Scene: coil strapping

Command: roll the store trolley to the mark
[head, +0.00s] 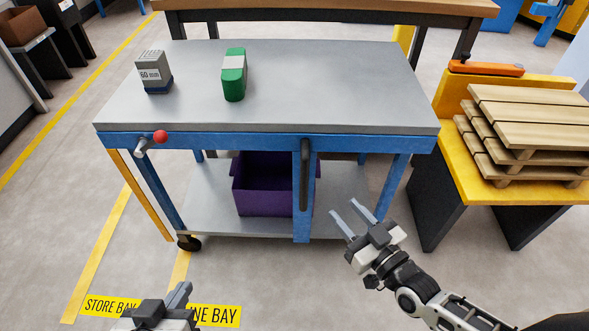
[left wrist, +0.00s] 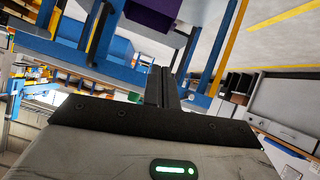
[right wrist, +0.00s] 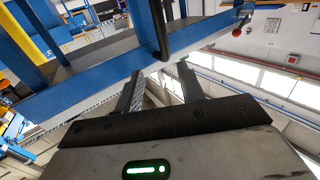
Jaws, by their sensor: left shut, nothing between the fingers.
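The trolley (head: 270,85) has a grey top, a blue frame and a lower shelf. A black upright handle (head: 304,175) is at the middle of its near side; it also shows in the right wrist view (right wrist: 160,30). A lever with a red knob (head: 160,137) is on the near left edge. Floor labels read STORE BAY (head: 108,305) and, partly hidden by my left gripper, "NE BAY" (head: 218,316). My left gripper (head: 180,294) is shut and empty, low in front of the trolley. My right gripper (head: 347,214) is open and empty, right of the handle and apart from it.
A grey "60 mm" block (head: 153,70) and a green item (head: 234,75) stand on the trolley top. A purple crate (head: 262,190) sits on the lower shelf. A yellow stand (head: 470,180) with stacked pallets (head: 530,125) is close on the right. Open floor with yellow lines lies left.

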